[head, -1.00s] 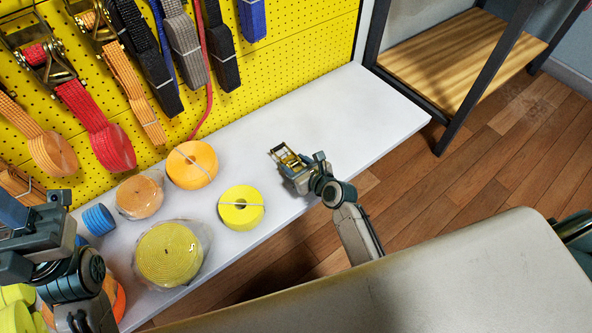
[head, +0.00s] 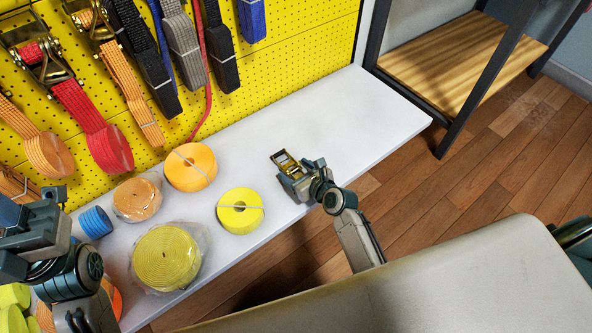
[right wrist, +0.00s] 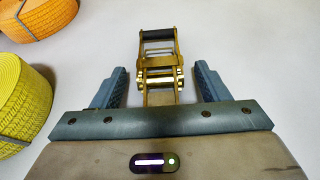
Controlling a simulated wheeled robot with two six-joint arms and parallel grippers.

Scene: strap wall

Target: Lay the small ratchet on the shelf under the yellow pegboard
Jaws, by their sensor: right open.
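The small ratchet (head: 284,159), gold-coloured with a dark handle bar, is on the white shelf (head: 340,105) under the yellow pegboard (head: 300,45). In the right wrist view the ratchet (right wrist: 159,62) lies between the blue fingers of my right gripper (right wrist: 162,84), with a gap on each side. My right gripper (head: 291,168) is open around its near end in the head view. The ratchet appears to rest flat on the shelf. My left gripper (head: 40,228) is at the left edge, and its fingers do not show clearly.
A yellow-green roll (head: 240,211), an orange roll (head: 191,167), a wrapped orange roll (head: 138,199), a wrapped yellow roll (head: 166,257) and a blue roll (head: 96,222) stand left of the ratchet. Straps hang on the pegboard. The shelf's right end is clear.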

